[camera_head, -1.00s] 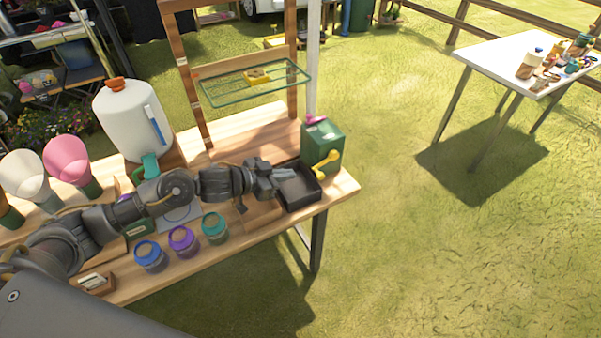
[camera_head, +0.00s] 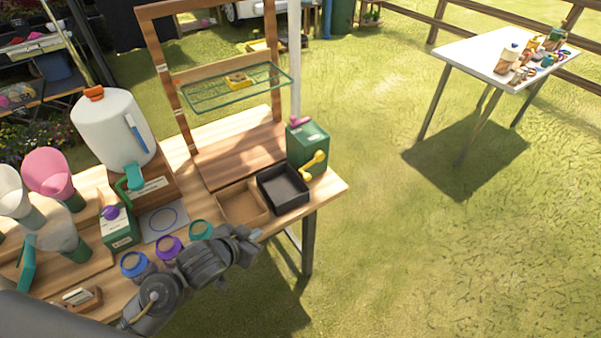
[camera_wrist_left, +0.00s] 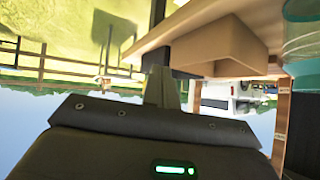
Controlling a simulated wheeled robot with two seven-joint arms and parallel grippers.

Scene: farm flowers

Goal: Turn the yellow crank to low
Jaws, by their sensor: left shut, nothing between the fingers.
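The yellow crank (camera_head: 314,164) is on the front side of a green box (camera_head: 309,143) at the right end of the wooden bench. The crank's arm slants, with one round end higher and to the right, the other lower and to the left. My left gripper (camera_head: 256,234) is at the bench's front edge, below and left of the crank, and apart from it. Its fingers are shut and empty. In the left wrist view my gripper (camera_wrist_left: 161,85) points toward the bench edge; the crank does not show there. My right gripper is not in view.
A black tray (camera_head: 283,189) stands just in front of the green box, beside a brown tray (camera_head: 241,203). Blue, purple and teal jars (camera_head: 201,230) line the bench front near my arm. Grass right of the bench is clear; a white table (camera_head: 490,62) stands farther off.

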